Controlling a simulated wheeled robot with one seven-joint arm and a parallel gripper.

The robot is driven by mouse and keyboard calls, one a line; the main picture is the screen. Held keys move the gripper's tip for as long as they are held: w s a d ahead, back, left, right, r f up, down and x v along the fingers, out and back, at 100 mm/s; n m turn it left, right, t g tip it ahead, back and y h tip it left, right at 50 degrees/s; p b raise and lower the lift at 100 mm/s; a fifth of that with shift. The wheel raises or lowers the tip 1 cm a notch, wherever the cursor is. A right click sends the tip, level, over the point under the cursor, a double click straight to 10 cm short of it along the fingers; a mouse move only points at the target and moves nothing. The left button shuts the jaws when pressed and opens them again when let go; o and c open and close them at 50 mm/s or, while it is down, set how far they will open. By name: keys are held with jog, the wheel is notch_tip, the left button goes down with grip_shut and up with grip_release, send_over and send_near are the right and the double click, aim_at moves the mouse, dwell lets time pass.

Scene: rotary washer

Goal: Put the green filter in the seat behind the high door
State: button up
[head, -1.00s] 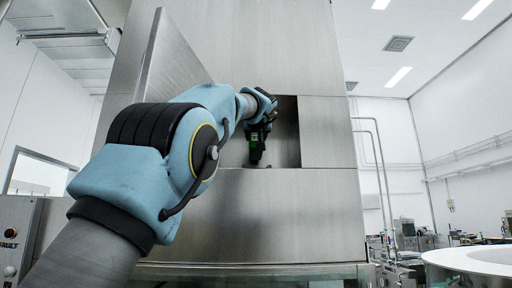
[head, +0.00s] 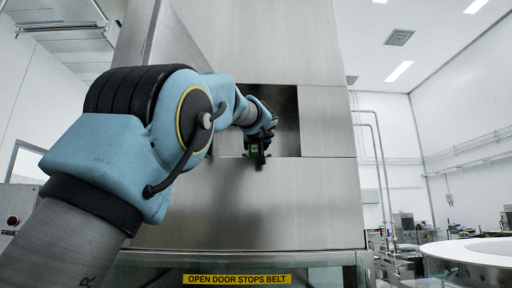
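A high opening (head: 286,118) in the steel cabinet shows a dark recess, and its steel door (head: 176,42) stands swung open at the left. My gripper (head: 257,160) is dark and small in the picture, in front of the opening's lower edge, pointing down. A small green patch shows at the gripper, but I cannot tell whether it is the green filter or part of the gripper. Whether the fingers are open or shut is not clear. My arm hides the left part of the opening. The seat inside cannot be made out.
The flat steel front (head: 300,205) lies below the opening. A yellow sign (head: 237,279) reads "OPEN DOOR STOPS BELT". A control box (head: 14,222) is at lower left. Pipes (head: 378,165) and a round white-rimmed machine (head: 475,251) stand at right.

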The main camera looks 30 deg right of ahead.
jog(key=o, duration=0.3)
jog(key=b+v, duration=0.8)
jog(key=v, duration=0.4)
dwell(0.5)
